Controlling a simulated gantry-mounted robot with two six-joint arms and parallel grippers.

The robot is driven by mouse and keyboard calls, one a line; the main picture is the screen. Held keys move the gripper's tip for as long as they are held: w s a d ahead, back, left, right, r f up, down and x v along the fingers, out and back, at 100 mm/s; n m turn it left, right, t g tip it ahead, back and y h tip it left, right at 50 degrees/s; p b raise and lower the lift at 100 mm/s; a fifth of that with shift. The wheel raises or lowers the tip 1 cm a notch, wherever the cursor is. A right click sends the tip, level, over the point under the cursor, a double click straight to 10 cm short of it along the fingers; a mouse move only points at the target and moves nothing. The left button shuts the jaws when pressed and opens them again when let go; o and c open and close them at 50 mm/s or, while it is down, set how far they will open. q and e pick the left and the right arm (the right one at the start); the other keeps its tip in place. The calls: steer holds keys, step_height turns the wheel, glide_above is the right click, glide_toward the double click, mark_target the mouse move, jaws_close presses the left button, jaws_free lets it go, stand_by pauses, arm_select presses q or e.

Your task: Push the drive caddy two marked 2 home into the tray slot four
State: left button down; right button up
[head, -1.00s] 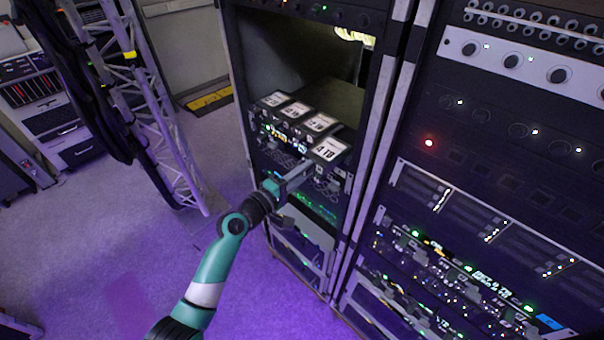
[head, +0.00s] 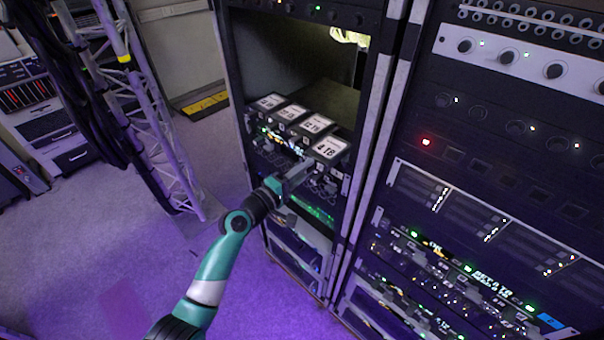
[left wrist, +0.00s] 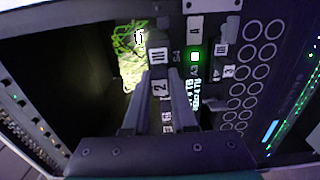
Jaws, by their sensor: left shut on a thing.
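The caddy in my left gripper has a white top label reading 4 TB (head: 331,147) in the head view. It sits at the right end of a row of caddies and stands out further forward than its neighbours. My left gripper (head: 305,168) is shut on its front end. In the left wrist view my fingers (left wrist: 160,103) flank a narrow front with a white label reading 2 (left wrist: 160,88). The tray (head: 268,143) is in the left rack, its lit front below the caddies. Slot four's inside is hidden. My right gripper is not in view.
Several other labelled caddies (head: 292,112) stand to the left in the row. The rack bay above them is open. A rack post (head: 375,140) runs close on the right, beside a second rack (head: 490,190). A lattice truss with cables (head: 135,100) stands at left.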

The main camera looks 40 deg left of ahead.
mark_target(320, 158)
arm_select(q)
steer(key=shift+w+d+b, duration=0.15)
steer(key=shift+w+b, duration=1.3)
steer(key=shift+w, duration=0.55)
steer(key=shift+w+r, duration=0.1)
steer(key=shift+w, duration=0.1)
steer(key=shift+w+b, duration=0.7)
steer(key=shift+b, duration=0.15)
steer(key=c, duration=0.6)
jaws_free()
steer(key=shift+w, duration=0.1)
steer(key=shift+c, duration=0.2)
